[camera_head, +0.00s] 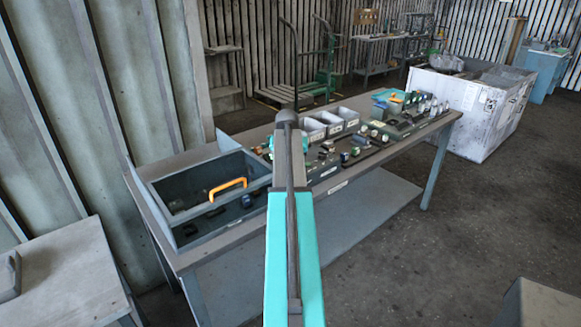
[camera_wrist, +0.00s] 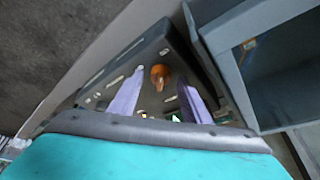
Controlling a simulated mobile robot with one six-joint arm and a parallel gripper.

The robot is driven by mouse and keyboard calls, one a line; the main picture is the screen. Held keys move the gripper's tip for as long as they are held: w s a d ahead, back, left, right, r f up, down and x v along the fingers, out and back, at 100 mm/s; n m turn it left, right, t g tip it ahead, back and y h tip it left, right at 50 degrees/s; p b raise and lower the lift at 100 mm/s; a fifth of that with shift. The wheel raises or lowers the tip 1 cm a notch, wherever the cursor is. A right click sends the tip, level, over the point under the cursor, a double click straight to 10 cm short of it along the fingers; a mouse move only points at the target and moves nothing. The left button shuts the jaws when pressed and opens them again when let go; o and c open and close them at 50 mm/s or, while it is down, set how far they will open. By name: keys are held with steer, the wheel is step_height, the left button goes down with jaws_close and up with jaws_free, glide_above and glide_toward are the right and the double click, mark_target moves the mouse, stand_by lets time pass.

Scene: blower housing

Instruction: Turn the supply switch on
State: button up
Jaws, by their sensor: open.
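My gripper (camera_wrist: 160,82) shows in the wrist view with its two pale purple fingers apart. An orange knob (camera_wrist: 158,73), which may be the supply switch, stands on a dark panel (camera_wrist: 165,50) and appears between the fingertips. I cannot tell the gap between fingers and knob, or which way the knob is set. No label on it can be read. In the head view my arm covers the middle of the bench, and the gripper and the orange knob are hidden behind it.
A grey open-topped box (camera_head: 160,187) with an orange handle (camera_head: 228,186) stands at the left end of the workbench (camera_head: 408,144). In the wrist view the box (camera_wrist: 222,42) lies close right of the panel. Pale bins (camera_head: 330,120) and small parts fill the bench's far side.

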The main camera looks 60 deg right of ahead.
steer(key=shift+r, duration=0.15)
steer(key=b+v, duration=0.3)
steer(key=v, duration=1)
steer(key=shift+r, duration=0.25)
steer(key=shift+a+r, duration=0.1)
steer(key=shift+r, duration=0.05)
stand_by(0.3)
